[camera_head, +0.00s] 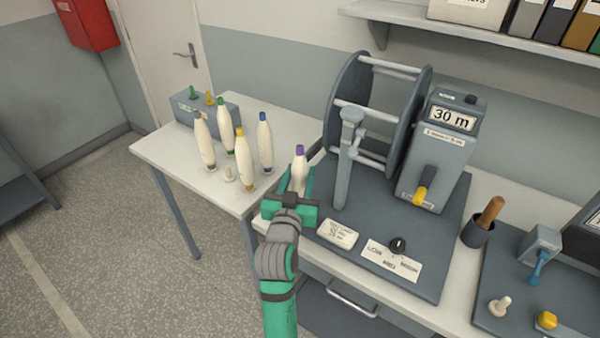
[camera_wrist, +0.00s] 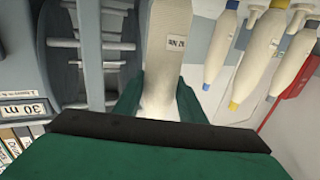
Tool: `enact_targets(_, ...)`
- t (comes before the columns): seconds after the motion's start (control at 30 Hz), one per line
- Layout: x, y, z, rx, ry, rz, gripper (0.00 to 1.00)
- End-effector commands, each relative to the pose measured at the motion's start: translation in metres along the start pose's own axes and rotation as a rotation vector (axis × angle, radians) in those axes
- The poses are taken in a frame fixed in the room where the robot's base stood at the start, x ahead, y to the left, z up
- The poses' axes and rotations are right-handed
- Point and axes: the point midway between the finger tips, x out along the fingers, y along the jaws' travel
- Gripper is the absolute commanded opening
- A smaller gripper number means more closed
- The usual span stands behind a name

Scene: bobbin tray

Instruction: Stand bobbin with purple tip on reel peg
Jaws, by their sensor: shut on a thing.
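The bobbin with the purple tip (camera_head: 299,168) is a cream spindle, held upright with its tip up, at the left edge of the grey reel machine. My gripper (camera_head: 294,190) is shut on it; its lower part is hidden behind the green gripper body. In the wrist view the cream bobbin (camera_wrist: 167,45) runs between the two green fingers (camera_wrist: 158,98), with a small printed label on it. A short pale peg (camera_head: 501,305) stands on the dark board at the lower right. Another short peg (camera_head: 229,174) stands among the bobbins on the left table. Which is the reel peg I cannot tell.
Several bobbins with blue (camera_head: 264,143), yellow (camera_head: 244,160) and green tips stand on the left table. The reel frame (camera_head: 346,95), a grey post (camera_head: 349,160) and the 30 m counter (camera_head: 436,150) rise right of my gripper. A dark cup (camera_head: 478,231) stands further right.

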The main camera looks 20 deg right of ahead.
Motion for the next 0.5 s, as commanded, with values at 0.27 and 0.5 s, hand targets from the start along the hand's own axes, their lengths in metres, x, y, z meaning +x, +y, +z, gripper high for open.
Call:
enact_targets(0.27, -0.0001, 0.0000, 0.0028, 0.000, 0.000, 0.000, 0.59)
enact_targets(0.5, -0.0005, 0.0000, 0.0032, 0.000, 0.000, 0.000, 0.59)
